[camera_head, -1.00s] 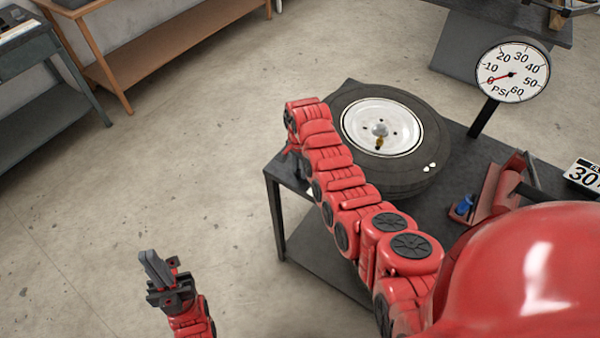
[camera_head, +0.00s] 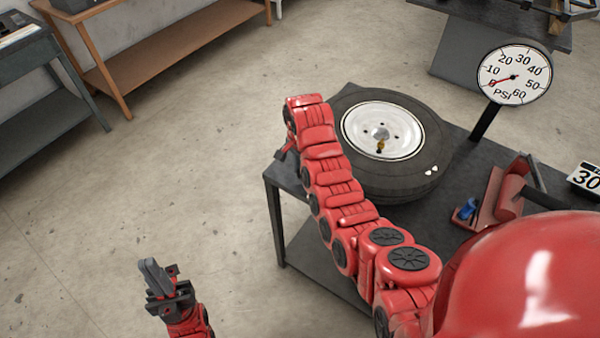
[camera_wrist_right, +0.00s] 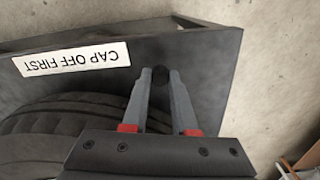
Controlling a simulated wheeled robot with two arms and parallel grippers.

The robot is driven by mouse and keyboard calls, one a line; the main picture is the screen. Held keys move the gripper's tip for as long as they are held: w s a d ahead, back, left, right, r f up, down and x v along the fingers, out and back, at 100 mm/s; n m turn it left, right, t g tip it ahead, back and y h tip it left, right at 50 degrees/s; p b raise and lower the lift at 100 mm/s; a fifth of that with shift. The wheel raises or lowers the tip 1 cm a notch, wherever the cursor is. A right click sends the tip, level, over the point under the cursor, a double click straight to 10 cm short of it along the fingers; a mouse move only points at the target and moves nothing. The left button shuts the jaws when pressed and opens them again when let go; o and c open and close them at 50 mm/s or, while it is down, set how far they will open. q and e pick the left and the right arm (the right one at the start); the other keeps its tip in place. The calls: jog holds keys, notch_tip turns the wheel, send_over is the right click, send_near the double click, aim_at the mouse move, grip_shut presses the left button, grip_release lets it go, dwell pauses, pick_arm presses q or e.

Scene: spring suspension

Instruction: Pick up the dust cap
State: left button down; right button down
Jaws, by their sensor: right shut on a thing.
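The dust cap (camera_wrist_right: 160,76) is a small dark round piece. In the right wrist view it sits between the fingertips of my right gripper (camera_wrist_right: 160,80), which is shut on it. The gripper is over the dark table top, near the label. In the head view my right arm hides the cap, and most of the right gripper is hidden too. The tyre (camera_head: 355,170) lies flat on the table, with a brass-coloured valve (camera_head: 380,146) on its white rim. My left gripper (camera_head: 150,270) is over the floor at lower left, away from the table; its finger gap is unclear.
A "CAP OFF FIRST" label (camera_wrist_right: 75,62) lies on the table (camera_head: 292,180). A pressure gauge (camera_head: 514,74) reading about zero stands behind the tyre. A red device (camera_head: 505,195) with a blue part (camera_head: 468,208) stands at right. The floor left of the table is clear.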

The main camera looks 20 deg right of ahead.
jog(key=s+a+r+p, duration=0.1)
jog(key=s+r+p, duration=0.1)
jog(key=s+p, duration=0.4)
jog(key=s+a+r+p, duration=0.2)
jog(key=s+p, duration=0.4)
jog(key=s, duration=0.2)
jog(key=shift+s+r, duration=0.35)
jog(key=shift+s, duration=0.05)
jog(key=shift+w, duration=0.1)
